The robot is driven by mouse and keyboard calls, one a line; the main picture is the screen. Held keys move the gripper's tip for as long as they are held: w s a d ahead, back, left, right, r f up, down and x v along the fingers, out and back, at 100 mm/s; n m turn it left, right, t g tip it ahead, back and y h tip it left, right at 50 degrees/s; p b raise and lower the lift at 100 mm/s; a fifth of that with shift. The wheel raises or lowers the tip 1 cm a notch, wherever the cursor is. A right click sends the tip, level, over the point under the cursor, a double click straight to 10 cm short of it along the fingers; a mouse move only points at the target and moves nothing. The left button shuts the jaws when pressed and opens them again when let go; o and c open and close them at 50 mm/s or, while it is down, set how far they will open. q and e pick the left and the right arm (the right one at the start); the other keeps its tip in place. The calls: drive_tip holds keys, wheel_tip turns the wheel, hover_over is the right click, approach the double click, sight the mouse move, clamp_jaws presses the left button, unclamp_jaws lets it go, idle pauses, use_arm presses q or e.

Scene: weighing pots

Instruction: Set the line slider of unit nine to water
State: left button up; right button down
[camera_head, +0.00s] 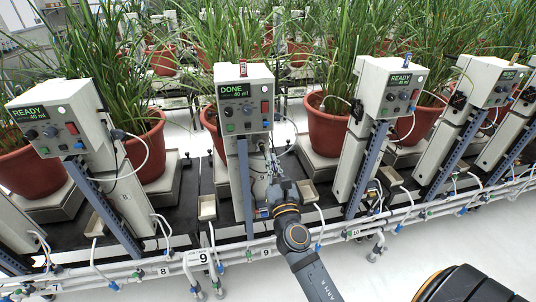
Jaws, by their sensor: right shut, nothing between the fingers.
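Unit nine's control box (244,97) is a pale box with a green display reading DONE, 60 ml, and several knobs and a red switch. It stands on a blue-grey post (244,188), with a number 9 plate (203,257) on the rail below and to the left. My right gripper (271,168) is just right of the post, below the box, pointing up and away. Its fingers are shut with nothing between them. The line slider cannot be made out; the gripper and small fittings crowd that spot. I cannot tell whether the fingers touch anything. My left gripper is out of view.
Similar units stand on both sides, such as the READY boxes at left (56,115) and right (392,88). Potted grasses in red pots (328,128) stand behind. White pipes (330,226) with valves run along the front. The pale floor (370,275) in front is mostly clear.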

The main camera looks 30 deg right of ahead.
drive_tip(key=v, duration=0.3)
drive_tip(key=shift+s+b, duration=0.15)
drive_tip(key=shift+b, duration=0.25)
drive_tip(key=shift+f, duration=0.1)
wheel_tip(320, 180, down, 20)
drive_tip(key=w+a+m+g+y, duration=0.1)
drive_tip(key=m+g+y, duration=0.1)
drive_tip(key=m+g, duration=0.3)
drive_tip(key=s+f+m+g+y+p, duration=0.15)
drive_tip(key=s+f+m, duration=0.3)
drive_tip(key=f, duration=0.55)
drive_tip(key=s+f+m+g, duration=0.3)
drive_tip(key=f+m, duration=0.2)
drive_tip(key=f, duration=0.5)
drive_tip(key=s+f+m+g+y+p, duration=0.1)
drive_tip(key=s+f+m+g, duration=0.4)
drive_tip(key=s+f+m, duration=0.8)
drive_tip(key=s+d+f+m+g, duration=0.1)
drive_tip(key=s+f, duration=0.3)
drive_tip(key=s, duration=0.6)
drive_tip(key=s+d+f+m+g, duration=0.1)
drive_tip(key=s+f+m+g, duration=0.2)
drive_tip(key=s, duration=0.8)
drive_tip(key=shift+d+f+m, duration=0.25)
drive_tip(key=shift+f+m, duration=0.4)
drive_tip(key=shift+f, duration=0.3)
